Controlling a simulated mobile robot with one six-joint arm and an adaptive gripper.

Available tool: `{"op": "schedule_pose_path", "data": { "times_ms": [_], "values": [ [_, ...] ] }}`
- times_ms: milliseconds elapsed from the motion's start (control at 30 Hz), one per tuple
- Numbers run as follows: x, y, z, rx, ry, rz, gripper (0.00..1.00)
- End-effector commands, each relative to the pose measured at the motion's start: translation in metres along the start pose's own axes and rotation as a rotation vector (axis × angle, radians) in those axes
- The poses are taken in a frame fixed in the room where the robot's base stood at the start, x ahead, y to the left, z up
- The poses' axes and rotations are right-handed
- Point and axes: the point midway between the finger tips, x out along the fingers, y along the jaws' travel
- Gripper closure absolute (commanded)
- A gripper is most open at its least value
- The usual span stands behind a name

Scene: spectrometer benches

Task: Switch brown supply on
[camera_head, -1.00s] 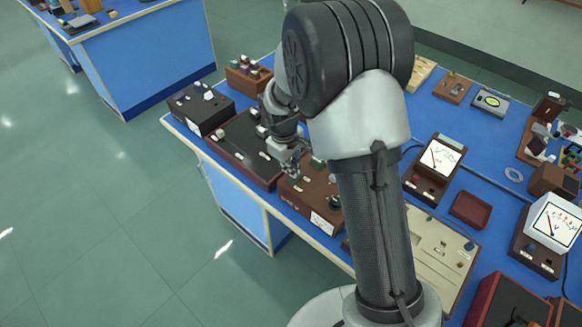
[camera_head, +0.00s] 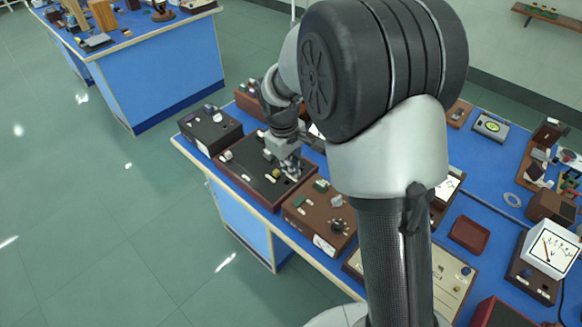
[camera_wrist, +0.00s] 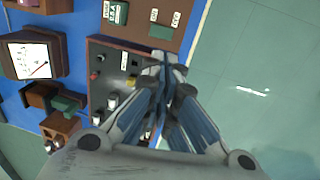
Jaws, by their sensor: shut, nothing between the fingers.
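The brown supply (camera_head: 312,222) is a brown box with a dark knob, small green parts and a white label on its front, near the bench's front edge. In the wrist view its brown top (camera_wrist: 146,12) shows at the upper edge, with green parts and white labels. My gripper (camera_head: 292,172) is shut and empty. It points down over the right end of a dark-topped box (camera_head: 245,174), just left of the brown supply. In the wrist view the fingertips (camera_wrist: 162,58) lie close to the border between the two boxes. I cannot tell whether they touch anything.
A black box (camera_head: 208,130) stands left of the dark-topped box. A white-faced meter (camera_wrist: 30,58) shows in the wrist view. A dark red tray (camera_head: 469,233) and a beige panel (camera_head: 452,280) lie to the right. Open floor (camera_head: 110,220) lies beyond the bench's front edge.

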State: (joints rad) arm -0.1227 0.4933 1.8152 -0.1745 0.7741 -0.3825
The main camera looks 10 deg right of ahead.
Motion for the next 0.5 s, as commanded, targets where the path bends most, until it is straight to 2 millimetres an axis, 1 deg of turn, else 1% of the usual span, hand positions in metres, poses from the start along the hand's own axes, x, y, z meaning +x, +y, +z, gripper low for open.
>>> {"op": "schedule_pose_path", "data": {
  "times_ms": [67, 167, 200, 400, 500],
  "values": [
    [0.0, 0.001, 0.0, 0.001, 0.0, 0.0, 1.0],
    [-0.005, 0.013, -0.002, 0.003, 0.001, 0.001, 1.0],
    [-0.004, 0.014, -0.002, 0.002, 0.001, 0.001, 1.0],
    [-0.003, 0.013, -0.002, 0.0, 0.0, 0.001, 1.0],
    [0.002, 0.012, -0.002, 0.0, 0.0, 0.0, 1.0]
  ]
}}
